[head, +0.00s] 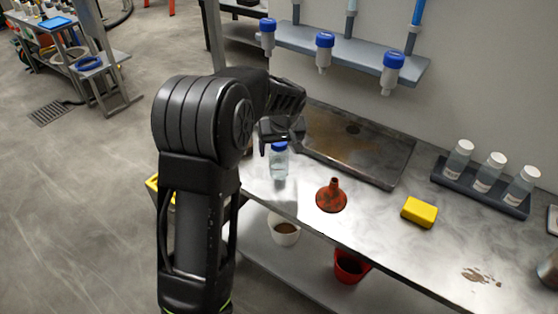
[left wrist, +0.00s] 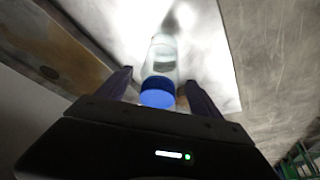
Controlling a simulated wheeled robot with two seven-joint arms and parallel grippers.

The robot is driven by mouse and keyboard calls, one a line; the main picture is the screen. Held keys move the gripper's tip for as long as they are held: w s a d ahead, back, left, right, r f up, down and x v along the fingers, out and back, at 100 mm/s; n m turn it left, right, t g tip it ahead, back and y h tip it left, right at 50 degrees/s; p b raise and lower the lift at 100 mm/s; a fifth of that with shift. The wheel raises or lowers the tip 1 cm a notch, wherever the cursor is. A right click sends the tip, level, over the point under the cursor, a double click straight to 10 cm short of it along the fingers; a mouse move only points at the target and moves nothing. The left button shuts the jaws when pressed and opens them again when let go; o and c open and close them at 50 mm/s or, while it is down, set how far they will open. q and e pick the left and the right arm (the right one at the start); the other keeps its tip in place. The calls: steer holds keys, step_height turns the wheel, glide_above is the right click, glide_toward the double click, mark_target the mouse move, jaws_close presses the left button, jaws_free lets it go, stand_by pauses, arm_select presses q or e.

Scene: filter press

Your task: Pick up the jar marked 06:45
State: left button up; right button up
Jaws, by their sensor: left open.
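A clear jar with a blue cap (head: 279,163) stands upright on the metal bench, just below my left gripper (head: 281,138). The gripper is open and hides part of the cap. In the left wrist view the blue cap (left wrist: 158,92) lies between the two spread fingers, with the clear jar body beyond it. I cannot tell whether the fingers touch it. No 06:45 mark is readable on this jar. Three clear jars with pale caps and white labels (head: 488,172) stand in a dark rack (head: 451,175) at the right; their writing is too small to read. My right gripper is not in view.
A stained metal tray (head: 385,172) lies behind the jar. A red funnel (head: 331,197) and a yellow sponge (head: 420,212) lie to its right. Several blue-topped containers (head: 325,50) hang from a wall shelf (head: 350,47). A white bucket (head: 284,232) and red bucket (head: 350,267) are below.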

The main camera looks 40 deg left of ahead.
mark_target(278, 154)
arm_select(q)
steer(key=p+x, duration=0.1)
steer(key=x, duration=0.3)
steer(key=shift+f, duration=0.15)
steer(key=shift+w+a+f, duration=0.1)
steer(key=shift+w+f, duration=0.1)
steer(key=shift+f, duration=0.15)
steer(key=shift+c, duration=0.6)
steer(key=c, duration=1.5)
steer(key=shift+r+b, duration=0.65)
steer(key=shift+r, duration=4.4)
